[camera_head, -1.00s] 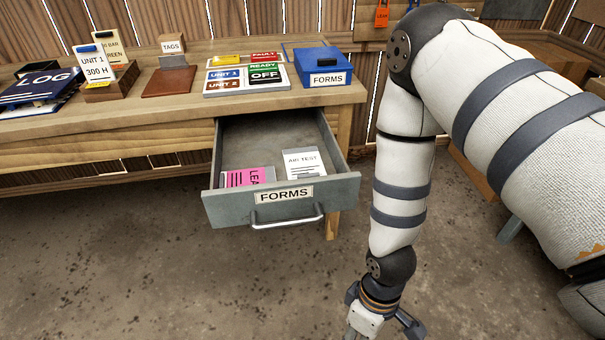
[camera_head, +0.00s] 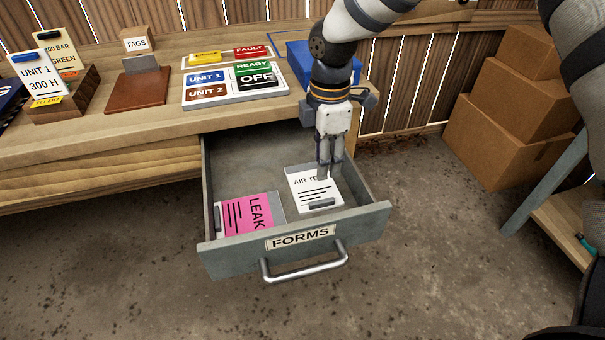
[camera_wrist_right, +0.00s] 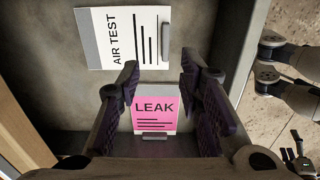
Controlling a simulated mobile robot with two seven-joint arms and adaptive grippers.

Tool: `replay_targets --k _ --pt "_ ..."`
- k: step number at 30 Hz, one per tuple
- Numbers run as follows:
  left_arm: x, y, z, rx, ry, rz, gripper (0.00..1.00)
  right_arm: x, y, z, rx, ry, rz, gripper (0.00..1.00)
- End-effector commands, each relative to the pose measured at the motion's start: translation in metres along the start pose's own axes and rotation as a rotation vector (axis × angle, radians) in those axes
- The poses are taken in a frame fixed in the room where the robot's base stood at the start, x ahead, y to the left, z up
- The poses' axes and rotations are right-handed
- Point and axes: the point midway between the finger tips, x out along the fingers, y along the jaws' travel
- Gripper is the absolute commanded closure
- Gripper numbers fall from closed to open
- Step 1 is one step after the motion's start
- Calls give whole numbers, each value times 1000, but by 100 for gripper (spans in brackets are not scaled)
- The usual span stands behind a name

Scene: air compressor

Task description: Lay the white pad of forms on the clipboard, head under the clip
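The white pad headed AIR TEST (camera_head: 311,190) lies flat in the open drawer, with a grey tab at its near edge. It also shows at the upper left of the right wrist view (camera_wrist_right: 125,38). My right gripper (camera_head: 324,172) points down over the pad's far right part in the head view, partly covering its heading. Its fingers are apart with nothing between them in the wrist view (camera_wrist_right: 155,78). I cannot tell whether they touch the pad. A brown board with a grey clip-like piece (camera_head: 138,92), apparently the clipboard, lies bare on the bench.
A pink LEAK pad (camera_head: 248,213) lies beside the white pad. The drawer front labelled FORMS (camera_head: 300,240) and its side walls surround them. A sign panel (camera_head: 220,92) lies right of the board. A blue box (camera_head: 297,58) is partly behind my gripper. Cartons (camera_head: 510,120) stand right.

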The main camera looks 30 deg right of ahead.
Motion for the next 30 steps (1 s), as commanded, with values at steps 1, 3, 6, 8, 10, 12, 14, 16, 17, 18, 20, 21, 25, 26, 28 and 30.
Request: replay_targets --k 1,3,6,8,10,12,14,16,17,18,20,21,25,26,28,30 --pt "4 0 3 0 -14 -1 12 18 -2 1 0 -3 -13 67" --pt "7 0 5 0 -22 -1 12 34 -2 1 1 -4 -13 67" --pt "10 0 6 0 -29 -1 12 51 -2 0 1 -4 -11 67" --pt "10 0 7 0 -30 -2 12 57 -2 0 1 -2 -8 67" --pt "12 0 7 1 -33 -2 12 67 -2 -1 1 -3 -10 67" --pt "14 0 8 1 -38 -2 12 81 -2 -2 1 -3 -10 67" --pt "15 0 8 1 -41 -2 12 93 -2 -4 1 -3 -10 67" --pt "17 -1 9 1 -46 -2 12 104 -2 -4 1 -3 -9 67" --pt "17 -1 10 1 -47 -2 12 106 -2 -4 1 -2 -8 67" --pt "17 -1 10 1 -47 -2 12 109 -1 -4 1 -2 -6 67" --pt "17 -1 10 1 -47 -2 12 110 -1 -4 1 -1 -4 67" --pt "17 -1 10 1 -46 -2 12 109 -1 -4 1 -1 -4 67" --pt "17 -1 9 1 -45 -2 12 109 0 -4 1 -1 -3 71" --pt "17 -1 9 1 -45 -2 12 109 0 -4 1 -1 -3 78" --pt "17 -1 9 1 -45 -2 12 108 -1 -4 1 -1 -3 94" --pt "17 -1 9 1 -45 -2 12 108 -1 -4 1 -1 -4 100"
